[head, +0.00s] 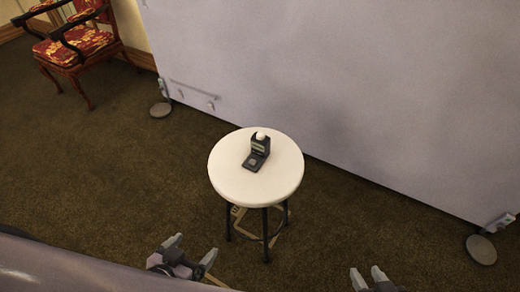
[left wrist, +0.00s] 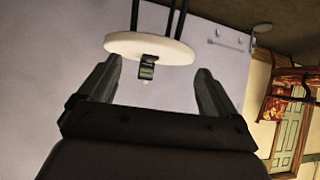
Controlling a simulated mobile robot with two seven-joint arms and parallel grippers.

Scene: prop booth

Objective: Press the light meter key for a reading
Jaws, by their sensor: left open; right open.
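The light meter (head: 259,150) is a small dark device with a white dome on top and a flat lower part with a pale square key (head: 253,162). It stands on a round white stool (head: 230,183). In the left wrist view the light meter (left wrist: 146,68) appears upside down on the stool (left wrist: 180,50), seen between and beyond the fingers. My left gripper (head: 192,250) is open and empty, in front of and to the left of the stool. My right gripper (head: 368,277) is open and empty at the lower right, apart from the stool.
A large pale panel (head: 340,80) on round feet (head: 481,249) stands behind the stool. A red and gold armchair (head: 75,45) is at the far left. Dark carpet (head: 110,170) left of the stool is clear.

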